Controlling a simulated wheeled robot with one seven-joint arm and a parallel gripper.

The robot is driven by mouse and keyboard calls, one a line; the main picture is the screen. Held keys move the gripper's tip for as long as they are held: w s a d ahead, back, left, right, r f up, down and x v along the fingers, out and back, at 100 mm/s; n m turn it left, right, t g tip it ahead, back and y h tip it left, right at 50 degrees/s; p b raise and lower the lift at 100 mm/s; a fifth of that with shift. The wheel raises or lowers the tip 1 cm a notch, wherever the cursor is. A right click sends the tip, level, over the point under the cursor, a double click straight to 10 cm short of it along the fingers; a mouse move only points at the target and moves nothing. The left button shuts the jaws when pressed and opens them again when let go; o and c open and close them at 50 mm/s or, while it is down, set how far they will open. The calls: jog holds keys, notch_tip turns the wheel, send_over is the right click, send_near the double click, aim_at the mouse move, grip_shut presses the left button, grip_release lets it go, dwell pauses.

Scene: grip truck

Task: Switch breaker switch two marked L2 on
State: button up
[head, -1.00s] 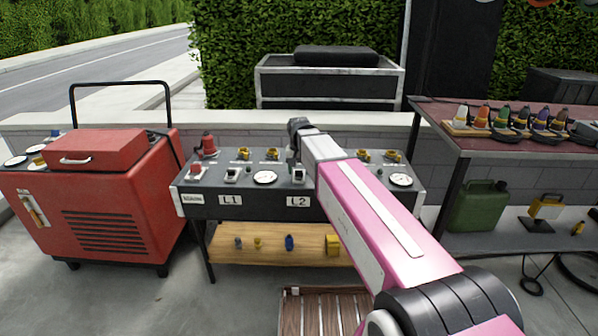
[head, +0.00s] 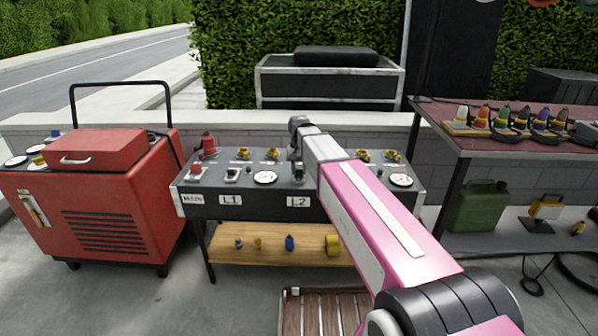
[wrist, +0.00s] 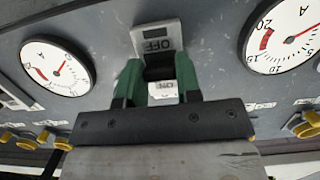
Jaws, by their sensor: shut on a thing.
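The L2 breaker switch shows in the wrist view as a grey plate (wrist: 156,38) marked OFF, with a white ON face (wrist: 163,93) lower down. My gripper (wrist: 160,72) has its two green fingers shut on the switch's dark middle part, one on each side. The fingers hide part of the switch, so its exact lever angle cannot be told. In the head view my gripper (head: 297,170) is at the panel (head: 260,203), above the L2 label (head: 299,201), and covers most of the switch.
The L1 switch (head: 232,174) and a round gauge (head: 265,178) are left of my gripper. Another gauge (head: 401,180) is to the right. A red generator (head: 100,205) stands left of the panel table, and a maroon-topped table (head: 500,135) stands right.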

jog(key=shift+w+g, duration=0.45)
jog(key=shift+g, duration=0.75)
jog(key=o, duration=0.9)
jog(key=v, duration=1.1)
jog(key=shift+d, duration=0.1)
jog(key=shift+f, duration=0.1)
